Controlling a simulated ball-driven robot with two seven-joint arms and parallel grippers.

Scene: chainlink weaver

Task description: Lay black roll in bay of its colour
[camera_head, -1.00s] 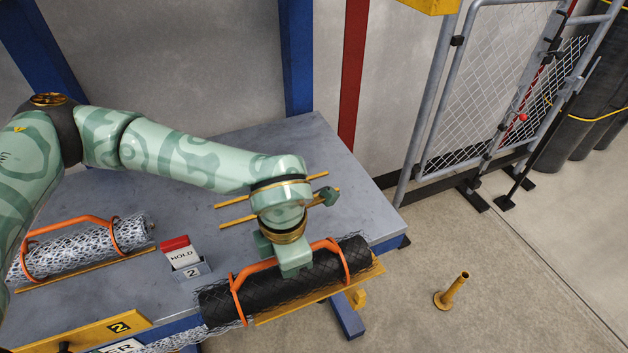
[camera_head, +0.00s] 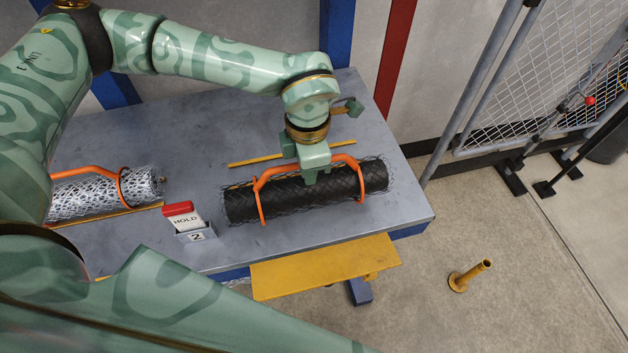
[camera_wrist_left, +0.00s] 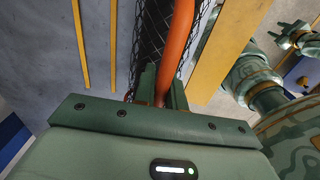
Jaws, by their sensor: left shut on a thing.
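The black roll (camera_head: 290,195) is a dark mesh-covered cylinder with an orange carrying handle (camera_head: 262,203). It is over the right part of the grey table (camera_head: 225,120), alongside a thin yellow strip (camera_head: 255,160). I cannot tell whether it touches the tabletop. My left gripper (camera_head: 315,177) is shut on the handle from above. In the left wrist view its fingers (camera_wrist_left: 158,88) close around the orange bar, with the dark mesh beside it. No bay colour mark is readable.
A silver mesh roll (camera_head: 95,196) with an orange handle lies at the table's left. A red-topped HOLD card (camera_head: 184,219) stands in a holder marked 2 between the rolls. A yellow ledge (camera_head: 325,268) juts below the front edge. A yellow post (camera_head: 468,276) stands on the floor.

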